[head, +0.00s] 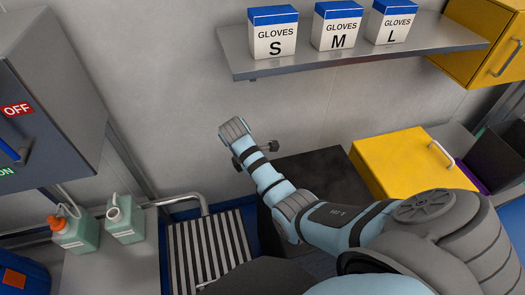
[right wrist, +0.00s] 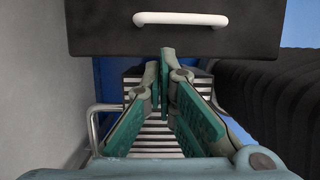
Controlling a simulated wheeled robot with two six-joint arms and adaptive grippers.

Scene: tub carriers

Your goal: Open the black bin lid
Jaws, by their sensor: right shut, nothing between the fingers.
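The black bin's lid (head: 322,165) is a flat dark panel in the head view, behind and to the right of my right forearm, and it looks closed. In the right wrist view a black panel (right wrist: 95,32) fills the top, with a white bar handle (right wrist: 180,19) across it. My right gripper (right wrist: 160,66) has green-padded fingers with their tips close together, shut and empty. The tips appear just below the handle in the picture; I cannot tell whether they touch the panel. In the head view my arm hides the fingers. My left gripper is not in view.
A yellow bin (head: 400,165) with a handle stands right of the black one. A striped platform (head: 205,250) lies left of it. Green bottles (head: 125,220) stand on a counter at lower left.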

